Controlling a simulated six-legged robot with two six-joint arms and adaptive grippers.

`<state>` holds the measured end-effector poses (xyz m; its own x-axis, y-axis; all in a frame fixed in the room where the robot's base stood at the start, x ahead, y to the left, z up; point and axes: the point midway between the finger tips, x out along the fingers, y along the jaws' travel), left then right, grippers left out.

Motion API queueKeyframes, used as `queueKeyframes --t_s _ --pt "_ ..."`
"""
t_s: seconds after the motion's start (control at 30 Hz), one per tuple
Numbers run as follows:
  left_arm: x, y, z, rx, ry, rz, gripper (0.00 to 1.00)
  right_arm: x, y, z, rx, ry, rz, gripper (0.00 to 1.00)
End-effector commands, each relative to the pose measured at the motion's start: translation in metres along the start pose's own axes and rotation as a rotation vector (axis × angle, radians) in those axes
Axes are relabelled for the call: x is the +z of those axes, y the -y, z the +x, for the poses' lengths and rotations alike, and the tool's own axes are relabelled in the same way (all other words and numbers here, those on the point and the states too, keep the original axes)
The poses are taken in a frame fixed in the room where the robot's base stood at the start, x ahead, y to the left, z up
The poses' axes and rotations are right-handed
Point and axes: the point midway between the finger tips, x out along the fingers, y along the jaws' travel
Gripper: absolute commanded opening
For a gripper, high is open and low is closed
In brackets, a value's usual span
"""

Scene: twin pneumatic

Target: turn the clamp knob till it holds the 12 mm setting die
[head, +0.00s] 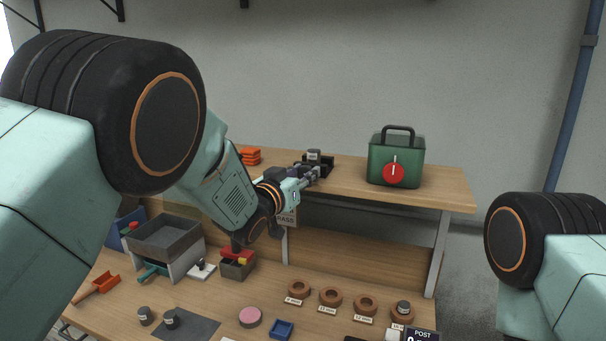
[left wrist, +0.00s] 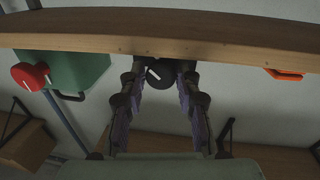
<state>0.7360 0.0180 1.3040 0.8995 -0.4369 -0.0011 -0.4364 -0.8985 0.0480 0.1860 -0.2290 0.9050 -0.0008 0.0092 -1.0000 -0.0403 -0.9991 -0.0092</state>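The black clamp (head: 327,165) stands on the raised shelf, with a small grey cylinder (head: 314,155) that looks like a die in or at it; its label is too small to read. The black clamp knob (left wrist: 160,74) with a white line shows in the left wrist view under the shelf edge. My left gripper (head: 312,176) reaches the clamp's front. In the left wrist view its two fingers (left wrist: 161,82) stand apart on either side of the knob, seemingly with small gaps; contact is hard to tell. My right gripper is out of view.
A green case (head: 396,160) with a red dial (head: 394,174) stands right of the clamp, orange pieces (head: 250,156) left of it. On the lower bench lie brown rings (head: 330,297) with size labels, grey cylinders (head: 171,319), a pink disc (head: 250,317) and a grey bin (head: 166,237).

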Motion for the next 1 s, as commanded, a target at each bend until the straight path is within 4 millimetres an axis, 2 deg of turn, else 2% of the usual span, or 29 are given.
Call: queueKeyframes --t_s 0.03,0.3,0.47,0.8,1.0 --pt "0.0 -0.001 0.0 0.001 0.001 0.001 0.22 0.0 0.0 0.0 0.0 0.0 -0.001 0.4" --pt "0.0 0.002 -0.001 -0.004 0.001 -0.003 0.0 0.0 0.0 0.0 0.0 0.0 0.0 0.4" --pt "0.0 0.0 0.0 0.0 0.003 0.026 0.0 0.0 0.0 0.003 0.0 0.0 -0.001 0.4" --pt "0.001 0.0 0.0 -0.004 0.042 0.321 0.0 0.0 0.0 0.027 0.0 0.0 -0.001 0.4" --pt "-0.002 -0.001 0.0 -0.003 0.049 0.372 0.0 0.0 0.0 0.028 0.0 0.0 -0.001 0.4"
